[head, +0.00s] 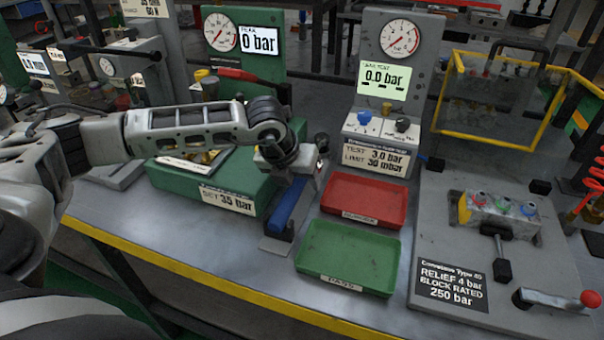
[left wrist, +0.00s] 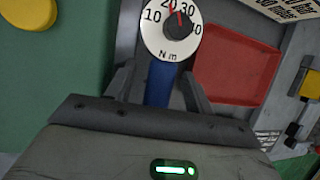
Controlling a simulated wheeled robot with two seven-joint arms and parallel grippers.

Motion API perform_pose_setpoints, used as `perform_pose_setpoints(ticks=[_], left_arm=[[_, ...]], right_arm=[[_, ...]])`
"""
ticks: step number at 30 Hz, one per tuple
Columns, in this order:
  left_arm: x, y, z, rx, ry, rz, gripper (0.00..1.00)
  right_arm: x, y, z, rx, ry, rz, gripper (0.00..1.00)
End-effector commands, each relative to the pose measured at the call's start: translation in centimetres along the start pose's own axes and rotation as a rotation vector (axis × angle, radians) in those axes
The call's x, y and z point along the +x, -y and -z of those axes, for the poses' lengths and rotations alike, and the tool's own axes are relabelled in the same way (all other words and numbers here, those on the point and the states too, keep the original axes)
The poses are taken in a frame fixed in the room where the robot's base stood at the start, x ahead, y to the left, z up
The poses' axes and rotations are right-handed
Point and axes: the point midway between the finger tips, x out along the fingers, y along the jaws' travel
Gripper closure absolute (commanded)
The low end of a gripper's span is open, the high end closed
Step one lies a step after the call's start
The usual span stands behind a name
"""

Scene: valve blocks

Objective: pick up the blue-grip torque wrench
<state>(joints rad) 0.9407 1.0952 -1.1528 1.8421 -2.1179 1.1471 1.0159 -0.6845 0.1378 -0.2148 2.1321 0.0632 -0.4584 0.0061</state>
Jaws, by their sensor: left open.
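The torque wrench has a blue grip (head: 287,207) and lies beside the green test block, left of the trays. In the left wrist view its round white dial (left wrist: 155,38), marked N m, shows ahead of my left gripper (left wrist: 160,78), with part of the blue grip (left wrist: 160,90) below the dial. My left gripper (head: 293,165) is over the dial end of the wrench and hides part of it in the head view. Its two dark fingers are apart, one on each side of the blue grip. Whether they touch it I cannot tell. My right gripper is not in view.
A red tray (head: 365,200) and a green tray (head: 345,262) lie just right of the wrench. The green block (head: 225,178) is close on its left. Gauge stands rise behind. A grey valve plate (head: 435,225) is farther right. Bare bench shows in front.

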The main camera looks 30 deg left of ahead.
Motion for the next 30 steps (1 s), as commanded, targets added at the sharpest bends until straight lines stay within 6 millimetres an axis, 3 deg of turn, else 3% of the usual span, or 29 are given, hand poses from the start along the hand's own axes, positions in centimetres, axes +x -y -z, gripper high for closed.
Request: perform_pose_setpoints(ticks=[9,15,25,30], left_arm=[[0.6,0.0,0.0,0.001,0.001,0.001,0.50],[0.6,0.0,0.0,0.001,0.001,0.000,1.00],[0.3,0.1,-0.3,0.001,0.006,0.003,1.00],[-0.8,0.3,-0.8,0.001,0.009,0.004,1.00]], right_arm=[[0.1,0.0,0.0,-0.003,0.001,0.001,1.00],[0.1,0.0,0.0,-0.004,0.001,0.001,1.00],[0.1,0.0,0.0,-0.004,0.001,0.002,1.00],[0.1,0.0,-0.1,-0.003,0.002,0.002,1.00]])
